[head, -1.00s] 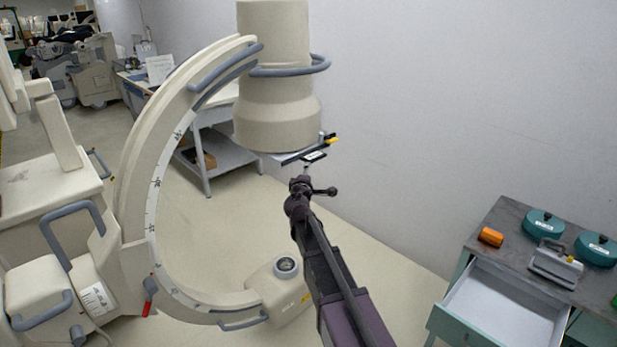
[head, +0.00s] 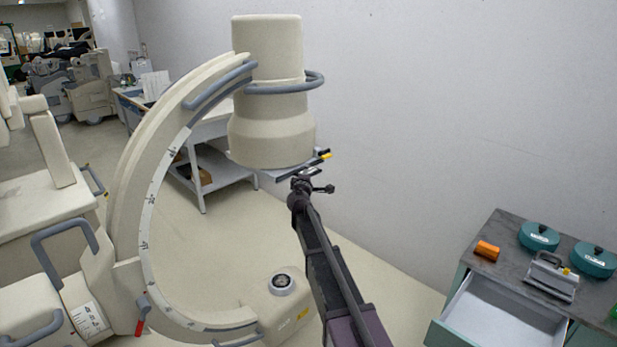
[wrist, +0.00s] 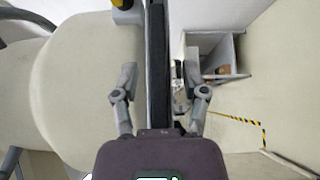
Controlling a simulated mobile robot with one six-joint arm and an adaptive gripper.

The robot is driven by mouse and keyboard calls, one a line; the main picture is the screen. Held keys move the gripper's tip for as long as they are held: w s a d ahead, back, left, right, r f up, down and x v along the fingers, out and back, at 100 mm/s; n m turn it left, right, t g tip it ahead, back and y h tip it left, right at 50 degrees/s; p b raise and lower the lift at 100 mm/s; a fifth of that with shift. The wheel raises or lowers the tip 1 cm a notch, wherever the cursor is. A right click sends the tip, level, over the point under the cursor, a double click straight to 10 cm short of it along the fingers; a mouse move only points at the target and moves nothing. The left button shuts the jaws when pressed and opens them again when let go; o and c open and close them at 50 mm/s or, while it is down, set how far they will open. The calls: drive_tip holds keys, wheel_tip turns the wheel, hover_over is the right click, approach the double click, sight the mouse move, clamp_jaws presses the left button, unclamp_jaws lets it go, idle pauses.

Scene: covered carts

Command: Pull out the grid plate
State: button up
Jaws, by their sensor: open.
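The grid plate (head: 315,161) is a thin plate under the beige drum-shaped head of the C-shaped machine, with a dark front edge and a yellow tab at its right end. In the wrist view its dark edge (wrist: 156,60) runs lengthwise between my fingers. My gripper (head: 301,178) is at the plate's front edge, and in the wrist view my gripper (wrist: 158,80) is open with a finger on each side of the dark edge. Gaps show between both fingers and the edge. My gripper partly hides the edge in the head view.
The beige drum (head: 270,130) is right above the plate, with a grey ring handle (head: 315,82). The large C-arm (head: 140,190) curves at left. At right, a teal cabinet with an open drawer (head: 500,318) carries round teal containers (head: 540,236) and an orange item (head: 487,250). Floor lies between.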

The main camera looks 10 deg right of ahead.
clamp_jaws()
idle(0.5)
drive_tip(key=s+d, duration=0.8)
drive_tip(key=s, duration=0.3)
drive_tip(key=shift+s+d, duration=0.3)
drive_tip(key=shift+s, duration=0.1)
idle(5.6)
